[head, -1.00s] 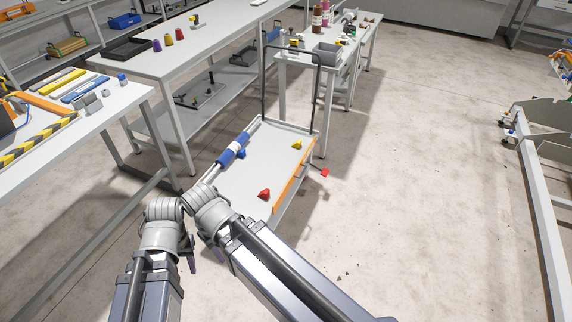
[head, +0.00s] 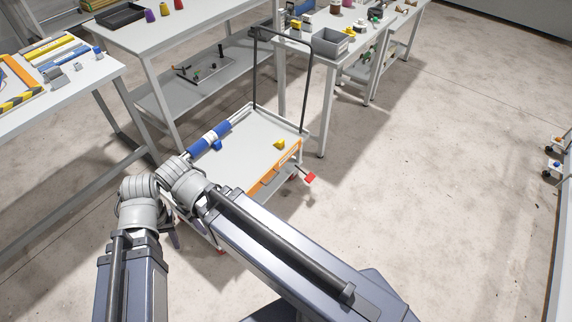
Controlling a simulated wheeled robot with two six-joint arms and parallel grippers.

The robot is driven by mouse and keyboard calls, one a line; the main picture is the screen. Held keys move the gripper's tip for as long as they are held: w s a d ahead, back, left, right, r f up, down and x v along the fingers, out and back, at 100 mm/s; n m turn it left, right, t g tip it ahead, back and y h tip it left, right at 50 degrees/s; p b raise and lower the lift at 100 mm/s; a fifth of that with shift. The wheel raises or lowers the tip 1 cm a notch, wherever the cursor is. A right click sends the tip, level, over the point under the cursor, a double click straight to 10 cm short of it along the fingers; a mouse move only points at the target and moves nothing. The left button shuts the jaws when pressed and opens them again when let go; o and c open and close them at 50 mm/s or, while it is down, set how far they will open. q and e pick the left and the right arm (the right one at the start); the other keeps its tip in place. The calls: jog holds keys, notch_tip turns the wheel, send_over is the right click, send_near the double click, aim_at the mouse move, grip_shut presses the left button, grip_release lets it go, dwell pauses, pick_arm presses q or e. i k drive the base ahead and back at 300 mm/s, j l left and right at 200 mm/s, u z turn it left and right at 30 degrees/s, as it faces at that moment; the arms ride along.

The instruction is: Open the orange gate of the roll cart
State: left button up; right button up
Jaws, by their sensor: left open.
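The roll cart (head: 258,137) stands ahead with its pale deck and tall dark handle frame. Its orange gate (head: 265,182) runs along the right edge and looks upright; my arm covers its near end. A lever with a red tip (head: 310,178) sticks out to the right of the gate. My left arm crosses over the near part of the cart. My left gripper (head: 174,238) is mostly hidden behind that arm; only a dark bit shows, left of the cart's near end and away from the gate. It is open. My right gripper is out of view.
Worktables stand left (head: 100,72) and behind (head: 172,36). The floor (head: 420,180) right of the cart is clear.

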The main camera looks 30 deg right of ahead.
aim_at(262, 181)
jog(key=l, duration=0.85)
jog(key=k+l, duration=0.1)
jog(key=l, duration=0.8)
jog(key=k+l, duration=0.1)
jog(key=l, duration=0.75)
jog(key=i+u, duration=0.05)
